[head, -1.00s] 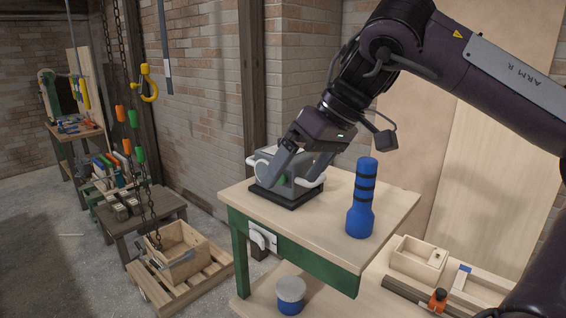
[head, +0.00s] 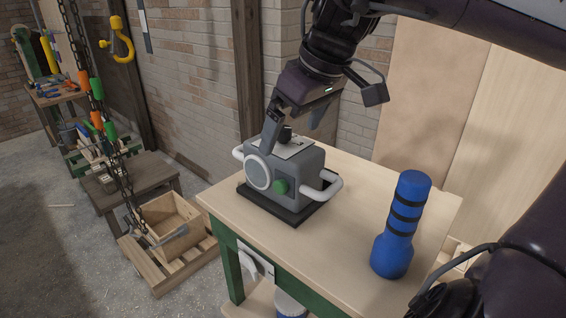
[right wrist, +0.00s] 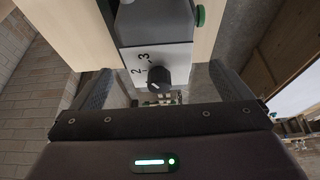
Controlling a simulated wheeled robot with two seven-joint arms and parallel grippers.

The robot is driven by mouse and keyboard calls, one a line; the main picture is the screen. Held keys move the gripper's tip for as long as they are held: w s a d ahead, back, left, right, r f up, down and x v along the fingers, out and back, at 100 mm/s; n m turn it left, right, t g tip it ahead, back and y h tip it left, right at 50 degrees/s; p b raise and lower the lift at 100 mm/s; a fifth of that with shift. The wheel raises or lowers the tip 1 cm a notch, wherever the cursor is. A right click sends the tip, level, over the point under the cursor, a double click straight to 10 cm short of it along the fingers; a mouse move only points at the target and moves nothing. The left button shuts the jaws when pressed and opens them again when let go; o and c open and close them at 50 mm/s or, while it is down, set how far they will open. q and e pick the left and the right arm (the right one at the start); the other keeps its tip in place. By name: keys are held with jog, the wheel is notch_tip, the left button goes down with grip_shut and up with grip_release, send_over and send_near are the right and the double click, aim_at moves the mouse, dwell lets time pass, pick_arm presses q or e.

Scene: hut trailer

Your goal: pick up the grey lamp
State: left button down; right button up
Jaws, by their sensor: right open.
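The grey lamp (head: 292,178) is a boxy grey body with a round pale lens, a green side knob and white handles on both sides. It sits upright on a black base on the wooden table. Its top carries a white plate with numbers and a black knob (right wrist: 159,78), which shows in the right wrist view. My right gripper (head: 293,130) is open and empty, pointing down at the lamp's top, its fingers on either side of the black knob. It also shows in the right wrist view (right wrist: 158,88). Finger contact cannot be told. My left gripper is out of view.
A blue torch (head: 402,225) with black bands stands on the right of the table (head: 330,245). A brick wall and wooden post are behind. The table between lamp and torch is clear.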

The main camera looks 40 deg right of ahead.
aim_at(285, 140)
jog(key=shift+w+a+f+p, duration=0.2)
jog(key=shift+w+f+p, duration=0.55)
jog(key=shift+f, duration=0.3)
jog(key=shift+x, duration=0.85)
jog(key=shift+w+d+f, duration=0.25)
jog(key=shift+w+f, duration=0.05)
jog(key=shift+f, duration=0.1)
jog(key=shift+s+a, duration=0.1)
jog(key=shift+c, duration=1)
jog(key=c, duration=1)
jog(key=shift+r, duration=0.1)
jog(key=shift+c, duration=0.7)
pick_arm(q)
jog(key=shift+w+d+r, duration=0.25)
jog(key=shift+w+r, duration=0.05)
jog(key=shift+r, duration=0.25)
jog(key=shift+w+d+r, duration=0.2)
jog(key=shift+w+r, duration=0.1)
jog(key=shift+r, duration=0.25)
